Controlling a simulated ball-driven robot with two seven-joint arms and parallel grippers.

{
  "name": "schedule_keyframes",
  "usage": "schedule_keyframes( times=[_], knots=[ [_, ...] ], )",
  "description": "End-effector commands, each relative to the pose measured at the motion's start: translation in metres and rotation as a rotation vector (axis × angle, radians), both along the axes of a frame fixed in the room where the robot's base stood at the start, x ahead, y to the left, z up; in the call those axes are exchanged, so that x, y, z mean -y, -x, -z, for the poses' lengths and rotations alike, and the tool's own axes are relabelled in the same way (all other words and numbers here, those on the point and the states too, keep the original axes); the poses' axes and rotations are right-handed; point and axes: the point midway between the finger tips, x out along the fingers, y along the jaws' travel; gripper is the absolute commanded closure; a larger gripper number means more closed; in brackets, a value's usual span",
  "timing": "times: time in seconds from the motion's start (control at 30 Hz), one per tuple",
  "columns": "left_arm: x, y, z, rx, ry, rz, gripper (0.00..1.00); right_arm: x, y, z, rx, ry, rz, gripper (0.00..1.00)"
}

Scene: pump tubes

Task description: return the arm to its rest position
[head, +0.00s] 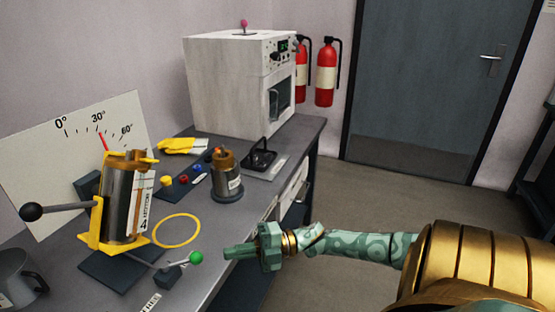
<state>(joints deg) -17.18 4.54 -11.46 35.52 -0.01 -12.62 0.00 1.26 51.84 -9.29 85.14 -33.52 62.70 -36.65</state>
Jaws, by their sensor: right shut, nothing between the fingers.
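My right arm (360,246) comes in from the lower right, with green patterned links and a gold upper part. Its right gripper (228,252) points left, shut and empty, over the front edge of the grey bench. The fingertips are a little right of a lever's green ball (196,258) and look apart from it. My left arm and gripper are not in view.
A metal cylinder in a yellow frame (122,205) stands on the bench (225,222) before an angle board (40,180). A yellow ring (176,230), a burner-like canister (227,180) and a white oven (235,85) are farther back. Open floor (390,200) lies right.

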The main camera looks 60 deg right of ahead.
Motion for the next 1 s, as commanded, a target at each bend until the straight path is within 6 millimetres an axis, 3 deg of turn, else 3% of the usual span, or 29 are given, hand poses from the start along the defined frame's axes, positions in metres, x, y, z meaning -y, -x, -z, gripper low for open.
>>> schedule_keyframes(
  times=[0.2, 0.43, 0.83, 0.93, 1.0],
  knots=[
    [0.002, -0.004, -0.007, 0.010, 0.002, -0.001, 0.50, 0.043, 0.042, 0.003, -0.007, -0.002, -0.009, 1.00],
    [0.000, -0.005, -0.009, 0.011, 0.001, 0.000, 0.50, 0.070, 0.069, 0.008, -0.007, -0.005, -0.018, 1.00],
    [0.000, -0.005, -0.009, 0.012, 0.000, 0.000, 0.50, 0.077, 0.075, 0.009, -0.023, -0.015, -0.019, 1.00],
    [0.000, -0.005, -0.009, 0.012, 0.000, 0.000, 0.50, 0.086, 0.066, 0.024, -0.102, 0.015, 0.048, 1.00],
    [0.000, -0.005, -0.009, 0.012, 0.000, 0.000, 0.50, 0.111, 0.056, 0.049, -0.207, 0.058, 0.180, 1.00]
  ],
)
